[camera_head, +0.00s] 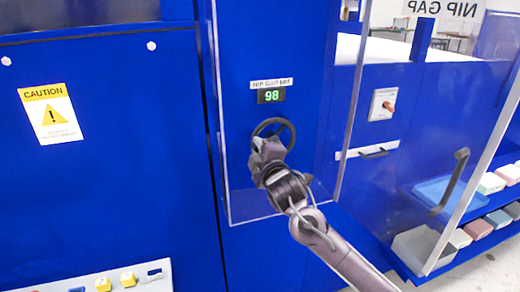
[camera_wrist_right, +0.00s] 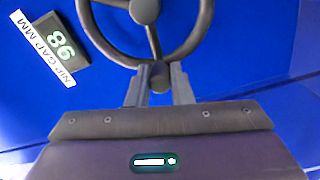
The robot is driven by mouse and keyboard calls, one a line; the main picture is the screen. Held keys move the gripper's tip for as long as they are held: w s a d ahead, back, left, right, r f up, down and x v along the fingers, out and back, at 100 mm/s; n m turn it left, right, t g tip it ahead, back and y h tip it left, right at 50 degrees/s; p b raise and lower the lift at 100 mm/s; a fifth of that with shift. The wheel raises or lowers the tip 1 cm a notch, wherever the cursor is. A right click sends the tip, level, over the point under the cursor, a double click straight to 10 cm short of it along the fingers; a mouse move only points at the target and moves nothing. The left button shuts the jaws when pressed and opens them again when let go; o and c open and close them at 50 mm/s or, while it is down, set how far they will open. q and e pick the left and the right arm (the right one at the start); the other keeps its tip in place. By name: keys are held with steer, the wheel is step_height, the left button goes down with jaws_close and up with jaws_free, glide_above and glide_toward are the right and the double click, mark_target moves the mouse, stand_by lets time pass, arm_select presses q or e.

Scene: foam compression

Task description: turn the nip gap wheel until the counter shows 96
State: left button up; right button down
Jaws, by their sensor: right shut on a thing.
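The nip gap wheel (camera_head: 273,131) is a dark spoked handwheel on the blue machine face, inside a clear-sided recess. It fills the top of the right wrist view (camera_wrist_right: 145,30). My left gripper is out of view.
A clear door (camera_head: 440,130) with a dark handle (camera_head: 455,180) stands open at right. A switch box (camera_head: 383,104) is on the machine beyond it. Shelves with foam blocks (camera_head: 478,229) are at lower right.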

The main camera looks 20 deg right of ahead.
step_height(320, 180, down, 6)
steer(key=d+n+b, duration=0.2)
steer(key=n+b, duration=0.7)
steer(key=n, duration=0.2)
steer(key=shift+d+r+n+b, duration=0.15)
steer(key=shift+d+n+b, duration=0.05)
steer(key=shift+n+b, duration=0.2)
steer(key=c, duration=1.3)
jaws_free()
